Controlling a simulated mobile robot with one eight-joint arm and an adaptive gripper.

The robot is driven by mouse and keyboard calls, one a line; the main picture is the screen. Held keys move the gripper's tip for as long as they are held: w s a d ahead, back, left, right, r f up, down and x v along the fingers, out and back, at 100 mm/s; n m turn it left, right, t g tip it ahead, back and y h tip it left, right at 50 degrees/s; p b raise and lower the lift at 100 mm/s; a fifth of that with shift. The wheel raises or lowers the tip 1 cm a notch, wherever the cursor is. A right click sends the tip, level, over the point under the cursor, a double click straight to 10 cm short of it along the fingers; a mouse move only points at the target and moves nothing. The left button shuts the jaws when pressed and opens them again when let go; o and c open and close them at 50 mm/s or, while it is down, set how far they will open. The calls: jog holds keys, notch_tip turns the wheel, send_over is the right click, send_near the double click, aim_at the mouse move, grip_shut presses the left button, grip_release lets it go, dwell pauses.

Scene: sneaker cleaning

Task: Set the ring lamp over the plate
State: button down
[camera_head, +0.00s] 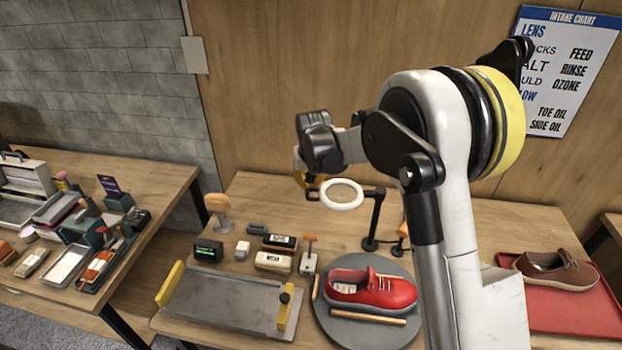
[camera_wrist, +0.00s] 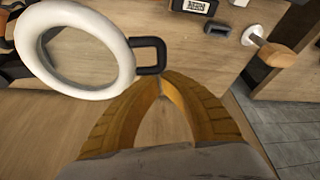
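The ring lamp has a white ring (camera_head: 342,195), with a black arm and post (camera_head: 375,218) standing at the back of the table. The ring also shows in the wrist view (camera_wrist: 122,62), with a black loop handle (camera_wrist: 163,55) on its side. My gripper (camera_wrist: 162,78) has its yellow fingers closed together at the loop's lower corner; in the head view, it meets the handle left of the ring. The round grey plate (camera_head: 378,337) bears a red sneaker (camera_head: 370,290). In the picture, the ring appears above and behind the plate; its exact height is unclear.
A metal tray with yellow handles (camera_head: 225,300) lies left of the plate. Brushes (camera_head: 274,262) and a small clock (camera_head: 208,250) stand behind it. A brown shoe (camera_head: 556,270) rests on a red mat (camera_head: 560,312) at right. My arm hides part of the table.

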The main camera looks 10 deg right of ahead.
jog(key=s+d+n+g+y+b, duration=0.2)
jog(key=s+d+n+y, duration=0.15)
jog(key=s+n, duration=1.15)
jog(key=s+d+g+b, duration=0.1)
jog(key=s+d, duration=0.7)
jog(key=s, duration=0.2)
jog(key=shift+s, duration=0.1)
notch_tip(320, 180, up, 10)
jog(key=p, duration=0.2)
jog(key=shift+a, duration=0.4)
